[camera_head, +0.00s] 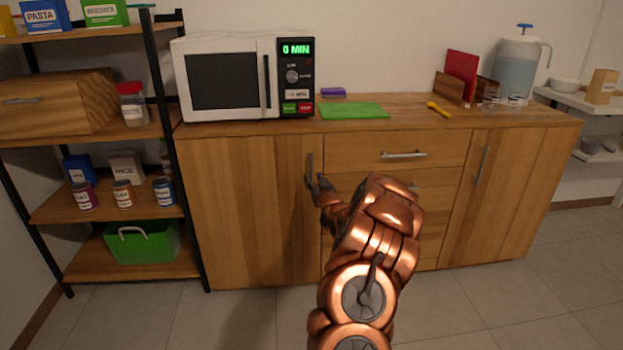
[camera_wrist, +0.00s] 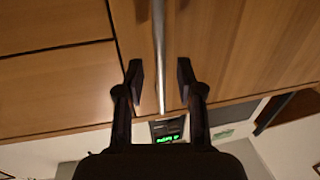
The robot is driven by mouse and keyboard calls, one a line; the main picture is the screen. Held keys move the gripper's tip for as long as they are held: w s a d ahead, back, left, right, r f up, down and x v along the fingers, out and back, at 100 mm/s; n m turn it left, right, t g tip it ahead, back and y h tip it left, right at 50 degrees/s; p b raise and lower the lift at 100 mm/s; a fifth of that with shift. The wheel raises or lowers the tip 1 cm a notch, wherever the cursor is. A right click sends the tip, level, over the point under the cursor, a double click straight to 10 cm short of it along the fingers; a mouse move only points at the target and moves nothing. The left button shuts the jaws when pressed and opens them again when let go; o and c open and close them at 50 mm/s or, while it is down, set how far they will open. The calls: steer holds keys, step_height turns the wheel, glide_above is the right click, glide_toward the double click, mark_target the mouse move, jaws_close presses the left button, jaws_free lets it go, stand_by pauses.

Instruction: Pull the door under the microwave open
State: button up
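The wooden door (camera_head: 245,210) under the microwave (camera_head: 232,77) is closed, flush with the cabinet front. Its vertical metal handle (camera_head: 310,167) is at the door's upper right edge. My gripper (camera_head: 316,184) is in front of the door, close to the lower part of the handle. In the wrist view, which is upside down, my gripper (camera_wrist: 160,80) is open, with its two dark fingers on either side of the handle (camera_wrist: 159,50). I cannot tell whether a finger touches the handle. The door (camera_wrist: 225,45) is right of the handle there.
Drawers (camera_head: 395,153) are right of the door, and another door (camera_head: 505,190) is at the far right. A black-framed shelf (camera_head: 110,215) with a green bin (camera_head: 143,243) stands close left of the cabinet. The tiled floor (camera_head: 235,318) in front of the door is clear.

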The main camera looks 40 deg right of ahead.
mark_target(312, 177)
steer(key=shift+x, duration=1.65)
jaws_close()
